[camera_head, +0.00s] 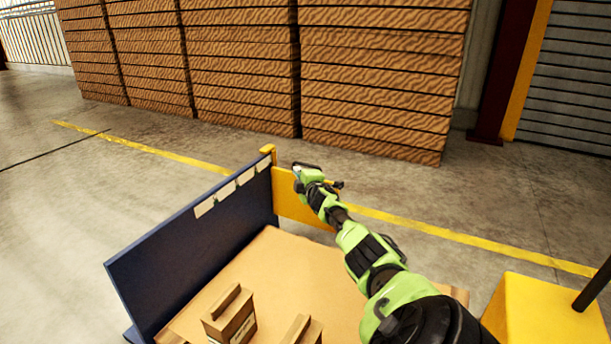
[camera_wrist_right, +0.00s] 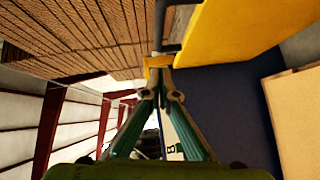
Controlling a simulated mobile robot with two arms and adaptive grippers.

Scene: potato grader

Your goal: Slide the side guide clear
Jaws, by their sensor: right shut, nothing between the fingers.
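The side guide appears to be the yellow panel (camera_head: 288,204) at the far end of the tan deck; it also shows in the right wrist view (camera_wrist_right: 232,30). My right gripper (camera_head: 302,170) is at the panel's top edge and hides part of it. In the right wrist view its fingers (camera_wrist_right: 158,72) meet at the tips, shut and empty. A small yellow piece (camera_wrist_right: 156,61) and a grey rod (camera_wrist_right: 160,35) show right at the fingertips; I cannot tell whether they touch. My left gripper is not in view.
A dark blue board (camera_head: 190,255) with pale labels edges the deck (camera_head: 290,270) on the left. Cartons (camera_head: 230,315) stand on the near deck. A yellow block (camera_head: 540,310) is at lower right. Stacked brown boxes (camera_head: 380,80) stand behind, with free floor between.

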